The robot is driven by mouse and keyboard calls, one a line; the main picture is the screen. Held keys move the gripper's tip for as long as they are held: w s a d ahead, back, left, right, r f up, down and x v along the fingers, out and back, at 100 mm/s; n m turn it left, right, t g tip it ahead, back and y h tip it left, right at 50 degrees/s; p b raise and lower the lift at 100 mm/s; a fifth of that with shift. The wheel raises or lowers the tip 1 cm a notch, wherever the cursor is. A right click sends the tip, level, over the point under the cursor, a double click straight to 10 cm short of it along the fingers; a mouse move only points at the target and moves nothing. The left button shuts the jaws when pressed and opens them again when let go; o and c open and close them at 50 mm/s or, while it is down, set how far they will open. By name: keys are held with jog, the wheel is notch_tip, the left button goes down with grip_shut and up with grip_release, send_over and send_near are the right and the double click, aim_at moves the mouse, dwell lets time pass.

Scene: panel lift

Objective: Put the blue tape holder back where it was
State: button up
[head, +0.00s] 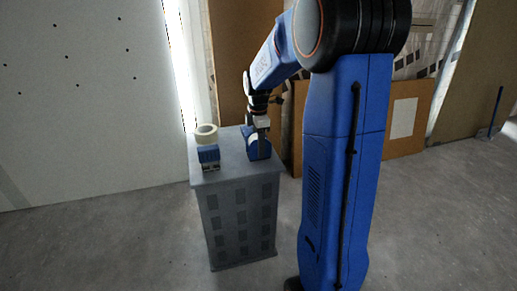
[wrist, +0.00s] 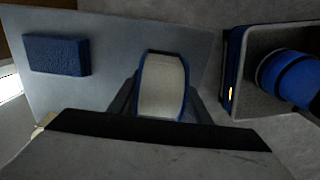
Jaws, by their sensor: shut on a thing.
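The blue tape holder (head: 259,148), with a broad white face, is at the right side of the grey cabinet's top (head: 232,157). In the wrist view the tape holder (wrist: 162,86) shows as a white band with blue edges between the fingers. My gripper (head: 261,127) points down and is shut on it; the fingers (wrist: 163,99) lie on either side of it. The tape holder's underside is hidden, and I cannot tell whether it touches the top or hangs just above it.
A blue block (head: 208,155) stands at the front left of the cabinet top, with a white tape roll (head: 206,130) behind it. The block also shows in the wrist view (wrist: 56,54). The middle of the top is clear. A brown board (head: 408,125) leans behind.

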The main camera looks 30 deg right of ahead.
jog(key=shift+f, duration=0.45)
jog(key=shift+f, duration=0.1)
jog(key=o, duration=1.2)
